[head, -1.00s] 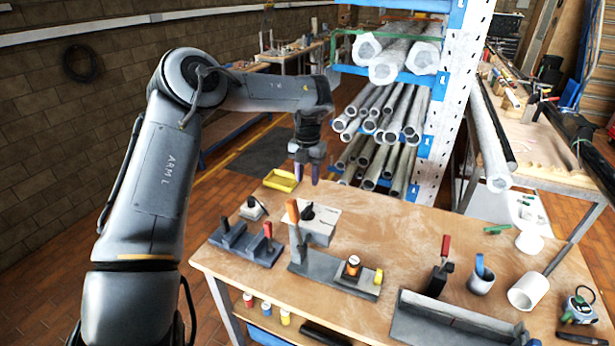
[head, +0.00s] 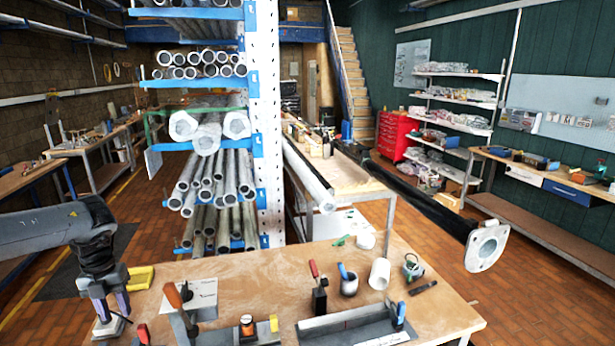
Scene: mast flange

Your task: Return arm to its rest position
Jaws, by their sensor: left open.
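My left gripper (head: 111,304) is at the lower left of the head view, pointing down over the bench's left end. Its two purple-tipped fingers are apart, with nothing seen between them. It is just left of a yellow tray (head: 140,278) and above a small pale-based tool (head: 110,327). My left forearm comes in from the left edge. My right gripper is not in view. The mast (head: 420,200), a long dark tube, runs from the back toward the right and ends in a pale flange (head: 487,247) with a hole.
The wooden bench (head: 255,290) carries an orange-handled clamp (head: 180,305), a grey angled tray (head: 350,322), cups and small tools. A rack of pipes (head: 215,180) stands behind it. The floor (head: 545,300) at right is clear.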

